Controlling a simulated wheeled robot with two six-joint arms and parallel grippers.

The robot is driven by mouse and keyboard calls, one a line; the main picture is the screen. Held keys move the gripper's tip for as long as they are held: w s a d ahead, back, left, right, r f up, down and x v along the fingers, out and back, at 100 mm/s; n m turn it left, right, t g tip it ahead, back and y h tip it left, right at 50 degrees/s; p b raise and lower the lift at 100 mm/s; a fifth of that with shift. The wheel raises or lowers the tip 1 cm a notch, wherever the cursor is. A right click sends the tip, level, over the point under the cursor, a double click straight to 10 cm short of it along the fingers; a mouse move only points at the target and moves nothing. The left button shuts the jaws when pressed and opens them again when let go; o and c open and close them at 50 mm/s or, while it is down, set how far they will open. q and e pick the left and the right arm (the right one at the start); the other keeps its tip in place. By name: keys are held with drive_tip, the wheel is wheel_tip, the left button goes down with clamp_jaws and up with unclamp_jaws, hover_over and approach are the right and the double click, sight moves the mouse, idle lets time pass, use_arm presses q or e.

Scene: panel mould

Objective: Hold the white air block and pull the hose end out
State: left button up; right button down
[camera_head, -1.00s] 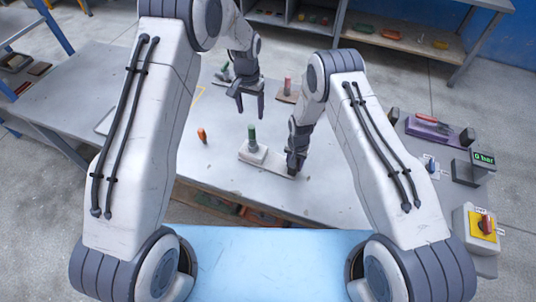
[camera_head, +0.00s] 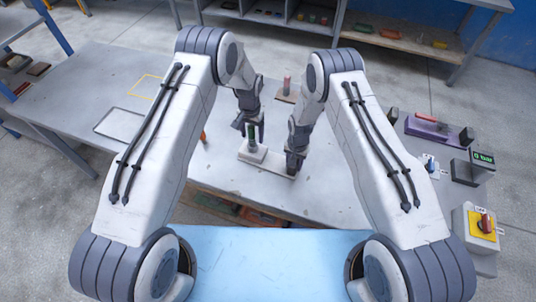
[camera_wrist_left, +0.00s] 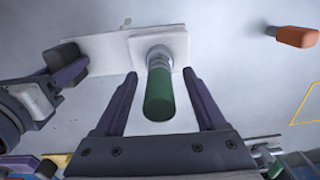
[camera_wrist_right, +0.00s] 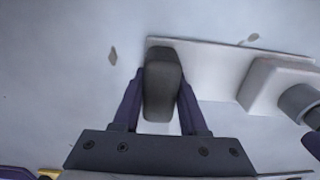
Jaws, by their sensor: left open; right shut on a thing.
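The white air block (camera_head: 250,156) stands on a flat plate on the table, with the green hose end (camera_head: 251,132) upright in its top. My left gripper (camera_head: 252,140) is open above the block. In the left wrist view its fingers stand either side of the green hose end (camera_wrist_left: 159,92), with gaps showing on both sides. My right gripper (camera_head: 293,169) is shut on the dark grip (camera_wrist_right: 163,85) at the plate's right end. In the right wrist view the block (camera_wrist_right: 272,84) and a grey collar show at the right.
An orange-handled piece (camera_wrist_left: 292,36) lies on the table near the block. A red peg on a brown base (camera_head: 287,88) stands behind. A gauge box reading 0 bar (camera_head: 482,160) and a yellow switch box (camera_head: 479,226) are at the right.

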use_arm(q)
drive_tip(key=shift+f, duration=0.9)
clamp_jaws()
idle(0.9)
